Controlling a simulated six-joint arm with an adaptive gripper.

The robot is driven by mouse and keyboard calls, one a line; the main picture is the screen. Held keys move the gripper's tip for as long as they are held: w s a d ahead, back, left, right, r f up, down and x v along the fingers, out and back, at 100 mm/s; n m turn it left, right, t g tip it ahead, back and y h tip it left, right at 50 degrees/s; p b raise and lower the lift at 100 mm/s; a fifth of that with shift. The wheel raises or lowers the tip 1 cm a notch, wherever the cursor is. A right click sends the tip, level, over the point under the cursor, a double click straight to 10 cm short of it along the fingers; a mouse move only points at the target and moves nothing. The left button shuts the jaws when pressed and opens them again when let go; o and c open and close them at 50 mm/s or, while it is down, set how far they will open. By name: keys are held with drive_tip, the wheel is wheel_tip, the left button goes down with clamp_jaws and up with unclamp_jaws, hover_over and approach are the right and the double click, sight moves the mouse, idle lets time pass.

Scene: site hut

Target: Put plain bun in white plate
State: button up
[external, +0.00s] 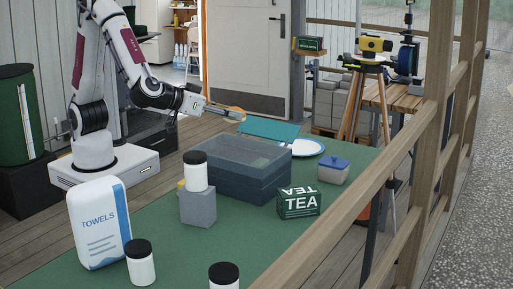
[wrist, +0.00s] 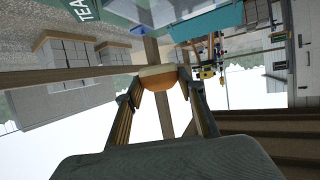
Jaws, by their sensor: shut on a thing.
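The plain bun (wrist: 158,78), tan and rounded, sits between the fingertips of my gripper (wrist: 158,88) in the wrist view. In the external view my gripper (external: 232,112) is shut on the bun (external: 237,110) and holds it in the air, pointing right, above the far left side of the grey-blue bin. The white plate (external: 308,147) lies on the green table behind the bin, to the right of and below my gripper. The bin and the teal panel hide part of the plate.
The grey-blue bin (external: 231,183) and teal panel (external: 269,130) stand between my gripper and the plate. A black-lidded jar (external: 196,176) stands on a grey block (external: 198,208). A blue-lidded pot (external: 334,172) and tea box (external: 298,203) are near the plate. A towels pack (external: 99,225) stands front left.

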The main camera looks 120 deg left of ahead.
drive_tip(key=w+a+m+t, duration=0.1)
drive_tip(key=w+a, duration=0.1)
drive_tip(key=a, duration=1.7)
drive_tip(key=w+a+t, duration=0.1)
drive_tip(key=w+a, duration=0.1)
drive_tip(key=a, duration=1.8)
drive_tip(key=shift+s+a+f+m+t+h, duration=2)
drive_tip(key=shift+a+f, duration=1.7)
drive_tip(key=shift+a, duration=1.4)
drive_tip(key=w+d+f+m+t+h, duration=0.1)
drive_tip(key=w+d+f+m+h, duration=0.1)
drive_tip(key=f, duration=0.4)
drive_tip(key=shift+d+m+h, duration=0.6)
drive_tip(key=shift+d+m, duration=0.3)
drive_tip(key=shift+d, duration=0.2)
